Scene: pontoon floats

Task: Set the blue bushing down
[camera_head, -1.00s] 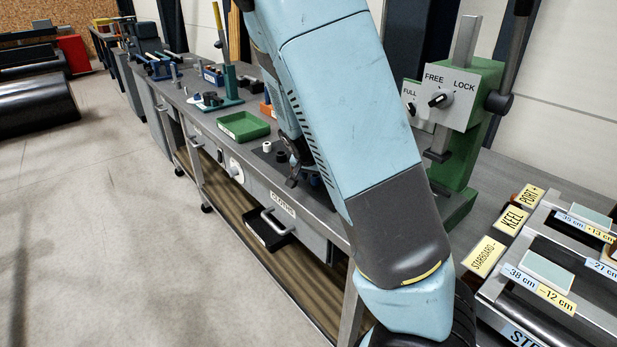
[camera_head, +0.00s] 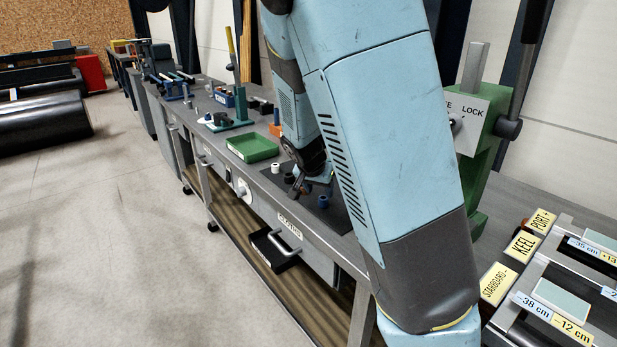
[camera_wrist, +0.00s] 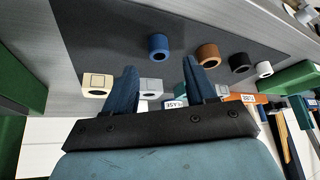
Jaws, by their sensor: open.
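The blue bushing (camera_wrist: 158,46) stands on the dark mat (camera_wrist: 110,30), just beyond my fingertips in the wrist view. It also shows in the head view (camera_head: 323,202), to the right of my gripper (camera_head: 300,184). In the wrist view my gripper (camera_wrist: 159,64) is open, its two dark blue fingers spread apart. The blue bushing lies ahead of the gap and is not held. A pale grey bushing (camera_wrist: 151,88) shows between the fingers, farther down the picture.
A brown bushing (camera_wrist: 208,54), a black one (camera_wrist: 239,62) and a white one (camera_wrist: 264,69) stand right of the blue one. A green tray (camera_head: 252,147) lies behind the mat in the head view. Bare mat surrounds the blue bushing.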

